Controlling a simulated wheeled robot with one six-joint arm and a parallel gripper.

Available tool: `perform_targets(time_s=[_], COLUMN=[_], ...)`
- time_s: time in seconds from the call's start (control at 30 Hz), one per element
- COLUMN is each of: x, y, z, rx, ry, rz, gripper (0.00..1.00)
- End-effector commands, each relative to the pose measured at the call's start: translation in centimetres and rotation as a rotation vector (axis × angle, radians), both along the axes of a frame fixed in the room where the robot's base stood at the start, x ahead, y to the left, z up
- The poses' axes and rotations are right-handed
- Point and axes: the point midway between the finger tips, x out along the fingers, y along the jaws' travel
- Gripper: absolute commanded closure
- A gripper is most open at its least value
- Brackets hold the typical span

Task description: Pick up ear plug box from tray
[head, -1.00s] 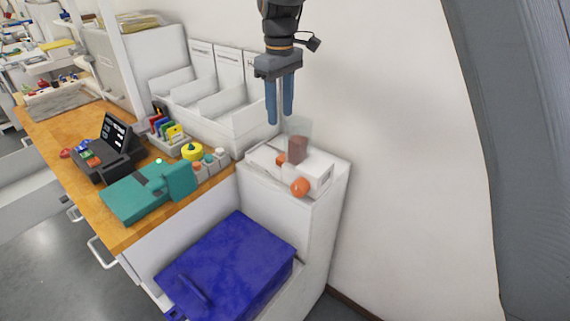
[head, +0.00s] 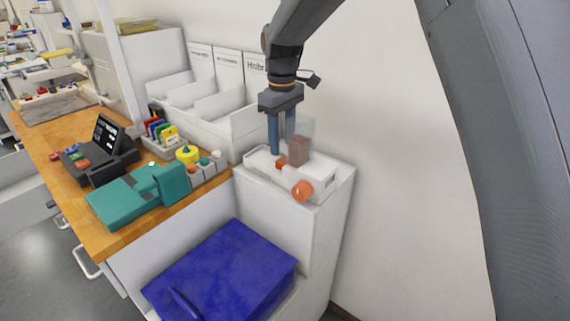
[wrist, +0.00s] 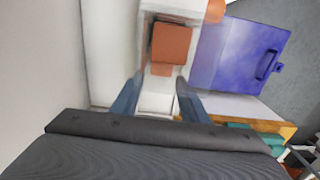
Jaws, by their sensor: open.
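The ear plug box looks to be the clear box with reddish-brown contents (head: 300,150), standing upright in a white tray (head: 322,187) on a white cabinet. In the wrist view the reddish-brown contents (wrist: 171,43) lie ahead of the fingertips. My gripper (head: 282,146) points down with its blue fingers apart and nothing between them. It is low over the tray, just left of the clear box in the head view. In the wrist view my gripper (wrist: 157,90) has its fingers either side of the white tray area. Whether a finger touches the box is unclear.
Orange round items (head: 302,191) sit at the tray's front. A blue lidded bin (head: 225,270) stands below, in front of the cabinet. A wooden counter (head: 105,237) at left holds a teal case (head: 130,197) and a dark terminal (head: 105,150). A white wall is close behind.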

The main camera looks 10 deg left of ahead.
Motion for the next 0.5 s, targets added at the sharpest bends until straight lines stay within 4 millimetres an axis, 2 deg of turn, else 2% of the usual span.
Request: perform_targets(time_s=[0.3, 0.5], x=[-0.2, -0.2], y=[0.3, 0.3], z=[-4.0, -4.8], rx=[0.000, 0.000], ry=[0.001, 0.000], rz=[0.000, 0.000], gripper=[0.59, 0.59])
